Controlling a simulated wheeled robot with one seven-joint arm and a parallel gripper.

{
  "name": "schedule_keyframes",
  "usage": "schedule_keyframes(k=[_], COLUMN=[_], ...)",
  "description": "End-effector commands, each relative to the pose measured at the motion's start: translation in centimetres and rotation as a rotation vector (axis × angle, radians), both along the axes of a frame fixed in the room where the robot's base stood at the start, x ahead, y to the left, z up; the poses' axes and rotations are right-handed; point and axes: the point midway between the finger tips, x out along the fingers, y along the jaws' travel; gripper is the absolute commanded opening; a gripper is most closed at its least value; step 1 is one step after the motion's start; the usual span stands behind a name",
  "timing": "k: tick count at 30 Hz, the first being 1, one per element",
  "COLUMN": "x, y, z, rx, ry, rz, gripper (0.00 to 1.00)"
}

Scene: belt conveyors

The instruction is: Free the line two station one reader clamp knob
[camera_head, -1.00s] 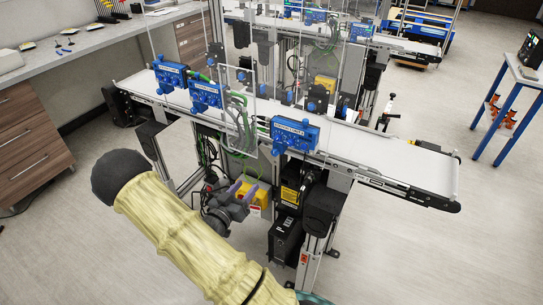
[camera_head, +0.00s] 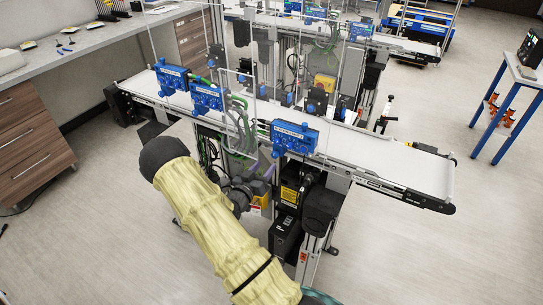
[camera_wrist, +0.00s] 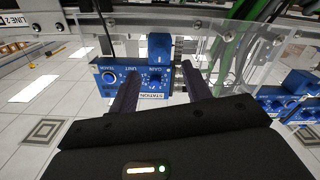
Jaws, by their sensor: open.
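My gripper (camera_wrist: 160,90) is open and empty in the wrist view, its two dark fingers reaching toward a blue station box (camera_wrist: 108,90). The box appears upside down, with a "STATION" label, round dials and a blue block (camera_wrist: 158,46) above it. The fingers overlap the box in the picture; I cannot tell whether they touch it. I cannot tell which part is the reader clamp knob.
Two more blue boxes (camera_head: 170,77) (camera_head: 206,98) stand along the near conveyor (camera_head: 390,165). Clear panels (camera_wrist: 215,50) and green cables (camera_wrist: 235,45) are close to the fingers. A black unit (camera_head: 285,235) stands under the belt.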

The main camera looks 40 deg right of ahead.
Motion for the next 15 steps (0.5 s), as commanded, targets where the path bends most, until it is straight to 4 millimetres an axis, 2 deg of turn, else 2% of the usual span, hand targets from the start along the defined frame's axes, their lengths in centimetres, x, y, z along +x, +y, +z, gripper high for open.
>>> schedule_keyframes(k=[1,7,11,15], x=[0.3,1.6,2.1,2.3], y=[-1.0,-4.0,-5.2,-5.5], z=[0.3,0.2,0.1,0.0], rx=[-0.001,0.0,0.0,0.0], ry=[-0.001,-0.001,-0.001,0.0], rz=[-0.004,-0.002,-0.002,0.0], gripper=[0.48,0.48,0.48,0.48])
